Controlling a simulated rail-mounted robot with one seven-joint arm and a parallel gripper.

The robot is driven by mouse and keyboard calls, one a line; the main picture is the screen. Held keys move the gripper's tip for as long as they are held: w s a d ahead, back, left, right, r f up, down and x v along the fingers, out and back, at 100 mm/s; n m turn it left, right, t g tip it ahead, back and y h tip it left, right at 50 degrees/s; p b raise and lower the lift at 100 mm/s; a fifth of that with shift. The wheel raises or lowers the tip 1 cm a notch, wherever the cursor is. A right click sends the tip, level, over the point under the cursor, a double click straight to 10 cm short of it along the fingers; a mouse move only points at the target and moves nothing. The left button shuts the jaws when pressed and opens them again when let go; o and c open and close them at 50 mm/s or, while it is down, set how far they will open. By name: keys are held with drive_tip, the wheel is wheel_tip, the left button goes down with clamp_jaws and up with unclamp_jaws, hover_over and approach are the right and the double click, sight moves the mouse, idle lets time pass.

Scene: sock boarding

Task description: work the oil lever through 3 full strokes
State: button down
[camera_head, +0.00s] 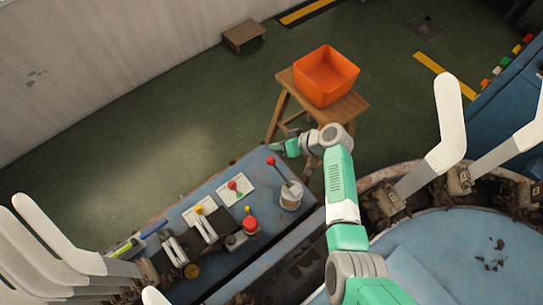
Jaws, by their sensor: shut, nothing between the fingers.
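A long lever with a red knob (271,161) leans up and left from a pale, round pot (290,198) at the far end of the blue bench; I take it for the oil lever. My gripper (274,147) is shut and empty. In the picture it shows just above the red knob, and a small gap appears between them. Its height over the knob cannot be told from this one view. The fingers are small here.
The blue bench (223,262) also carries a short red lever (233,186), a yellow-tipped lever (200,209) and a red button (250,223). An orange bin (325,76) stands on a wooden stool (352,106) beyond. White foot forms (448,125) flank the bench.

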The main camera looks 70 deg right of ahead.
sight(274, 161)
drive_tip(key=f+b, duration=0.2)
drive_tip(key=f, duration=0.1)
drive_tip(key=f+b, duration=0.2)
drive_tip(key=b, duration=0.1)
drive_tip(key=w+f+b, duration=0.1)
drive_tip(key=f+b, duration=0.2)
drive_tip(key=shift+d+f, duration=0.2)
drive_tip(key=shift+f, duration=0.15)
idle(1.8)
drive_tip(key=shift+f+b, duration=0.45)
drive_tip(key=shift+b, duration=0.2)
drive_tip(key=shift+w+d+f+b, duration=0.1)
drive_tip(key=shift+w+f+b, duration=0.05)
drive_tip(key=shift+f+b, duration=1.05)
drive_tip(key=shift+w+d+f+b, duration=0.1)
drive_tip(key=shift+f+b, duration=0.95)
drive_tip(key=shift+b, duration=0.1)
idle(2.0)
